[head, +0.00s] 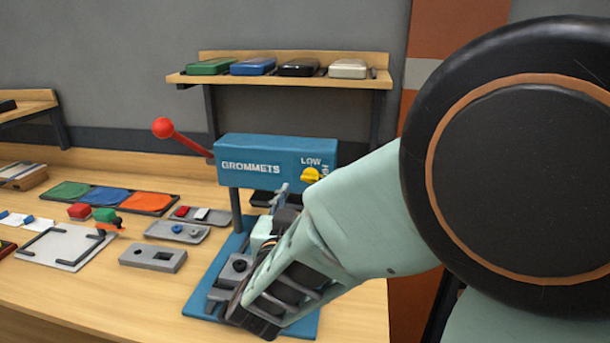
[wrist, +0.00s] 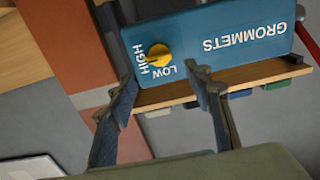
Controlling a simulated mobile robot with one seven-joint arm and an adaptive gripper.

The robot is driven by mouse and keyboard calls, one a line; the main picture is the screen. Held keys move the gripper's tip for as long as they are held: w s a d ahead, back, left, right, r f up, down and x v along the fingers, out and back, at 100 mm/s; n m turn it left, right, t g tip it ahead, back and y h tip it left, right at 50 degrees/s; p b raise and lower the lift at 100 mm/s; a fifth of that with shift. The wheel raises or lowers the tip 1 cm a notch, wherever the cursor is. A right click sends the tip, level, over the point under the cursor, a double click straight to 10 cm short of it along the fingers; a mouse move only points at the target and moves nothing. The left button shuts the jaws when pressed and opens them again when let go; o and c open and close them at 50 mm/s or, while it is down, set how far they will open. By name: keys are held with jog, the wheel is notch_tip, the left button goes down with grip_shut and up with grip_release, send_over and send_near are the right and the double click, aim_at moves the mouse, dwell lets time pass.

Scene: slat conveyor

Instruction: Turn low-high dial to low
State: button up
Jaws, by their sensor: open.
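The yellow low-high dial (head: 310,174) is on the front right of the blue GROMMETS press head (head: 262,160). LOW is printed above it and HIGH to its right. In the wrist view the dial (wrist: 158,56) appears rotated with the picture, and its narrow end seems to lie toward HIGH. My gripper (head: 281,196) is just below and left of the dial in the head view. In the wrist view my gripper (wrist: 161,78) is open and empty, its fingertips either side of the dial's line and apparently short of it. I see no contact.
The press has a red-knobbed lever (head: 163,128) at its left and a blue base (head: 303,324) below. A shelf (head: 225,80) with several coloured cases stands behind. Trays and small parts cover the bench to the left. My arm hides the bench's right side.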

aim_at(309, 178)
jog(key=w, duration=0.4)
jog(key=w+d, duration=0.1)
jog(key=w, duration=0.1)
jog(key=shift+w+d, duration=0.1)
jog(key=shift+w, duration=0.15)
jog(key=c, duration=1.1)
jog(key=shift+c, duration=0.2)
